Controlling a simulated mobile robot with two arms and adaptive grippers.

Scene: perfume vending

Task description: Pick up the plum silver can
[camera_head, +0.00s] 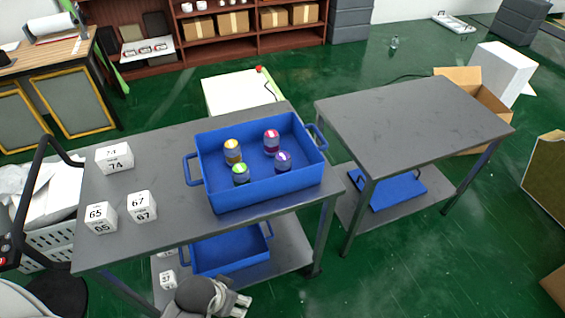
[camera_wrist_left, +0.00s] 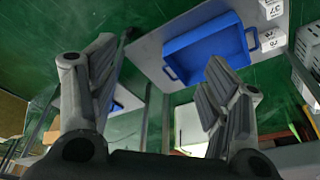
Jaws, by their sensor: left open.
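Several small cans stand upright in a blue crate (camera_head: 220,190) on the grey cart, in the head view. The can with a purple top and a dark and silver body (camera_head: 283,161) looks like the plum silver can; it stands at the right front of the group. My left gripper (camera_head: 238,303) is at the bottom of the head view, low in front of the cart and well apart from the crate. In the left wrist view its fingers (camera_wrist_left: 160,85) are spread with nothing between them. My right gripper is not in view.
Cans with yellow (camera_head: 232,150), red (camera_head: 271,140) and green (camera_head: 241,174) tops stand close by. White numbered boxes (camera_head: 115,158) sit left of the crate. A lower-shelf blue tray (camera_head: 232,252) also shows in the wrist view (camera_wrist_left: 208,50). The right table (camera_head: 410,125) is bare.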

